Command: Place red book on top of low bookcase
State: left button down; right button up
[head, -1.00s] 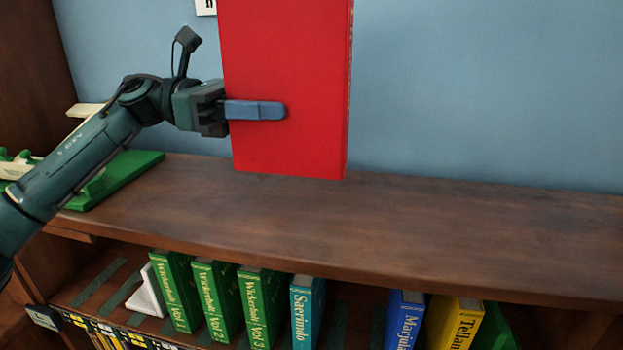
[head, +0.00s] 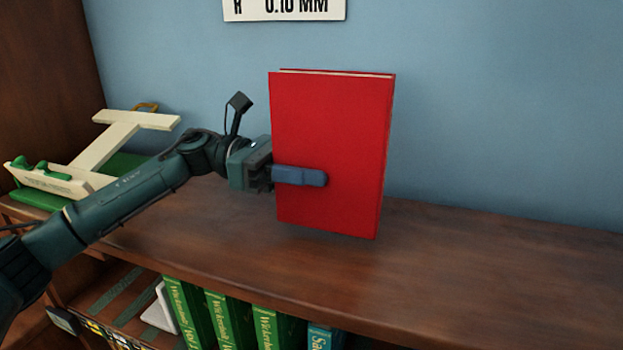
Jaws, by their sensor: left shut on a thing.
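The red book (head: 345,130) is upright in the middle of the head view, its front cover facing me. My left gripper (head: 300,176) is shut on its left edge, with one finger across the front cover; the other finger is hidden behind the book. The low bookcase (head: 470,270) has a dark brown wooden top. The book's lower edge is at or just above this top; I cannot tell whether it touches. My right gripper is not in view.
A cream and green stand (head: 130,135) is on the left of the top. Green books (head: 225,318) and a teal book (head: 322,338) stand on the shelf below. The top right of the book is clear. A sign (head: 284,8) hangs on the blue wall.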

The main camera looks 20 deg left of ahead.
pick_arm(q)
notch_tip(320, 180, down, 2)
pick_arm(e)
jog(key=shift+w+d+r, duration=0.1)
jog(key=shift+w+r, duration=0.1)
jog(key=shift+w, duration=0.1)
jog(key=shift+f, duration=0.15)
pick_arm(q)
jog(key=shift+f, duration=0.2)
jog(key=c, duration=1.3)
grip_release()
jog(key=shift+f, duration=0.1)
jog(key=shift+c, duration=0.2)
jog(key=o, duration=0.4)
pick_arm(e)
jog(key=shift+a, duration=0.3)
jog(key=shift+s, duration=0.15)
